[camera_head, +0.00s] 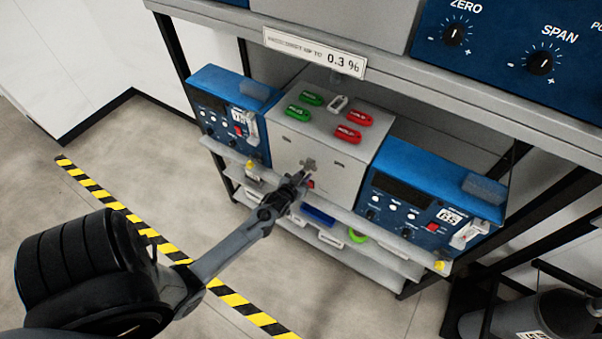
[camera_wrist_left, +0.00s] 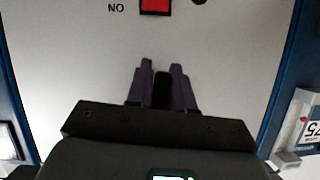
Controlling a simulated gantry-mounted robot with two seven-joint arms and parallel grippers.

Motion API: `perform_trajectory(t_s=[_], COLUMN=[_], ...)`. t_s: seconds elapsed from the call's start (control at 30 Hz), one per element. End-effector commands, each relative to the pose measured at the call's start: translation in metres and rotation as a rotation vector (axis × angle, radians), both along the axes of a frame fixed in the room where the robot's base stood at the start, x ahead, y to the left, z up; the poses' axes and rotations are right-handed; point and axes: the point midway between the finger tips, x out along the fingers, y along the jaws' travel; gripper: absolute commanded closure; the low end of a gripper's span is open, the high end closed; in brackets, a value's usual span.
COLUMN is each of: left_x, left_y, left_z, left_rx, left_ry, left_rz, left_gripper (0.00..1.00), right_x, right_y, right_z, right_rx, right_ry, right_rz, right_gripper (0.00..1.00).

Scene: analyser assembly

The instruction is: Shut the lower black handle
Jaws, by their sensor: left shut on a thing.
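A light grey box (camera_head: 322,152) stands on the shelf between two blue instruments. My left gripper (camera_head: 303,178) reaches its front face from the lower left and covers part of it. In the left wrist view the two dark purple fingers (camera_wrist_left: 162,85) point at the grey panel (camera_wrist_left: 225,60). They are closed around a dark piece between them, which I take to be the lower black handle (camera_wrist_left: 162,92). Most of the handle is hidden by the fingers, so its angle cannot be told. My right gripper is not in view.
Blue instruments (camera_head: 228,105) flank the box closely, the right one (camera_head: 435,195) nearer. Green and red tags (camera_head: 348,134) lie on its top. A red switch (camera_wrist_left: 155,5) is above the fingers. The shelf above (camera_head: 400,80) overhangs. A lower shelf holds a blue item (camera_head: 318,215).

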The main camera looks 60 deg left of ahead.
Motion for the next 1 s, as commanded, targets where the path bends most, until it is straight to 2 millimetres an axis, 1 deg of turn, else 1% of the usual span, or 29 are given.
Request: perform_trajectory(t_s=[0.1, 0.33, 0.8, 0.83, 0.93, 0.97, 1.0], left_x=[0.0013, 0.0030, 0.0032, 0.0031, 0.0031, 0.0031, 0.0031], left_y=[-0.0023, -0.0051, -0.0055, -0.0054, -0.0054, -0.0053, -0.0053], left_z=[0.0008, 0.0004, 0.0000, 0.0000, -0.0001, 0.0000, -0.0001], left_rx=[-0.050, -0.104, -0.114, -0.114, -0.114, -0.114, -0.114], left_ry=[-0.025, -0.052, -0.057, -0.058, -0.056, -0.056, -0.056], left_rz=[0.001, -0.001, 0.000, 0.000, 0.000, 0.000, 0.000], left_gripper=[1.00, 1.00, 1.00, 0.75, 0.60, 0.57, 0.57], right_x=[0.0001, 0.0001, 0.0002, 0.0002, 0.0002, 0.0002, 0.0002], right_y=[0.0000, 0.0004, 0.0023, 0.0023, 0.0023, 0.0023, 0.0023], right_z=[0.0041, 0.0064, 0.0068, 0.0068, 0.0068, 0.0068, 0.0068], right_rx=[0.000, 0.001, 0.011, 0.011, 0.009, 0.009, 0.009], right_ry=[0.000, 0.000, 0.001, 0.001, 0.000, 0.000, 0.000], right_rz=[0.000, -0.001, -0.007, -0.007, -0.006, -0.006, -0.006], right_gripper=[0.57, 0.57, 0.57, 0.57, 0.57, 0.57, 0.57])
